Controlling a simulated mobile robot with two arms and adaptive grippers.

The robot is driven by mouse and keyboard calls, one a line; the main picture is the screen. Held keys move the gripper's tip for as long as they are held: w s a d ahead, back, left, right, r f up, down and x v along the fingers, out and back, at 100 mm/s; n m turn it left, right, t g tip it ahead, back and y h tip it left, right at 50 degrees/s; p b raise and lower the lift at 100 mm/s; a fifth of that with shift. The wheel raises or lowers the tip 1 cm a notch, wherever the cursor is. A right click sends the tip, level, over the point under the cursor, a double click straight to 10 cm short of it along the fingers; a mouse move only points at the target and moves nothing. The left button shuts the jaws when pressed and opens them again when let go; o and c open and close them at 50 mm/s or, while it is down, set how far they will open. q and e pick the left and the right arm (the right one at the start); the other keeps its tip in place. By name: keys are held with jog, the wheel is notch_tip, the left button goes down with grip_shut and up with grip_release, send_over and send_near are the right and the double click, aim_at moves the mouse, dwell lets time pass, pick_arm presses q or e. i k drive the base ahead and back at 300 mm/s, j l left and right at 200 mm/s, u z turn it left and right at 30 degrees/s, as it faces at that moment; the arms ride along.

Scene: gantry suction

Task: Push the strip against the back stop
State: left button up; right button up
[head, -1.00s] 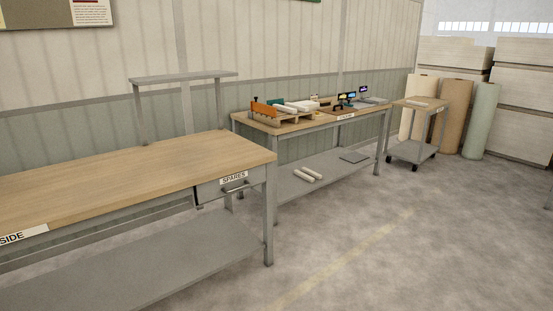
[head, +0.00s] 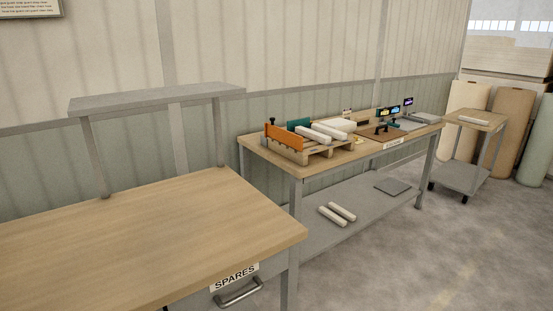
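Neither of my grippers shows in the head view. I cannot tell which thing is the strip. Long pale pieces (head: 315,135) lie on a low wooden rack (head: 318,154) at the left end of the far workbench (head: 360,152). An orange upright plate (head: 284,138) and a teal upright plate (head: 299,125) stand by them. A brown board (head: 384,134) with small black parts on it lies further right on that bench. I cannot make out which part is the back stop.
A near bench (head: 150,235) with a SPARES drawer (head: 236,281) and a raised shelf (head: 155,98) stands at left. Two pale bars (head: 337,214) lie on the far bench's lower shelf. A wheeled cart (head: 476,122) stands beyond. The floor (head: 400,270) at right is clear.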

aim_at(320, 137)
jog(key=i+z, duration=0.4)
jog(key=i, duration=0.9)
